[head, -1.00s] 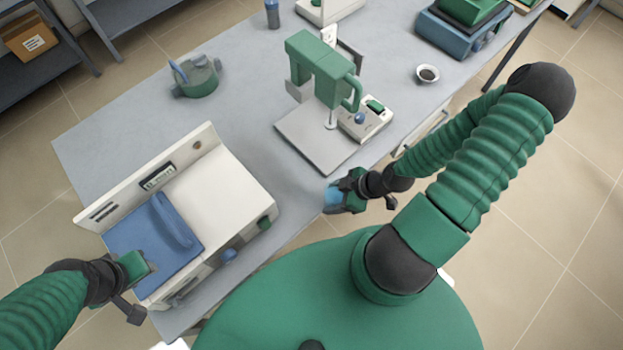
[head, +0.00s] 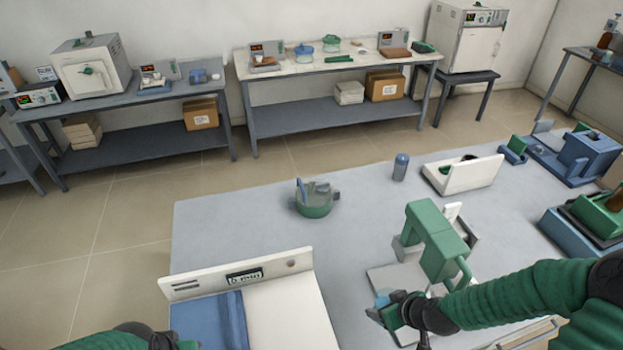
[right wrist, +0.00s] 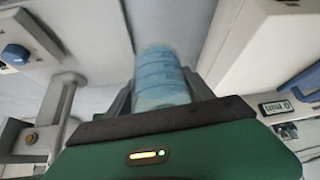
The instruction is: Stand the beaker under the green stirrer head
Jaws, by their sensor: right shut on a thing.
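The beaker (head: 382,298) is a small light-blue vessel. My right gripper (head: 385,311) is shut on it, and in the head view it overlaps the left edge of the stirrer's plate (head: 380,277). The gripper hides part of the beaker. In the right wrist view the beaker (right wrist: 161,76) stands out beyond the gripper's dark edge. The green stirrer head (head: 437,240) is up and to the right of the gripper, with my right forearm in front of its lower part. My left gripper (head: 185,345) is cut off at the bottom edge, and its jaws cannot be read.
A white instrument with a display (head: 245,277) and a blue lid (head: 208,320) stands at the left. A green-based pot (head: 314,200), a blue-capped bottle (head: 401,167) and a white device (head: 462,174) stand farther back. Bare benchtop (head: 240,220) lies between them.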

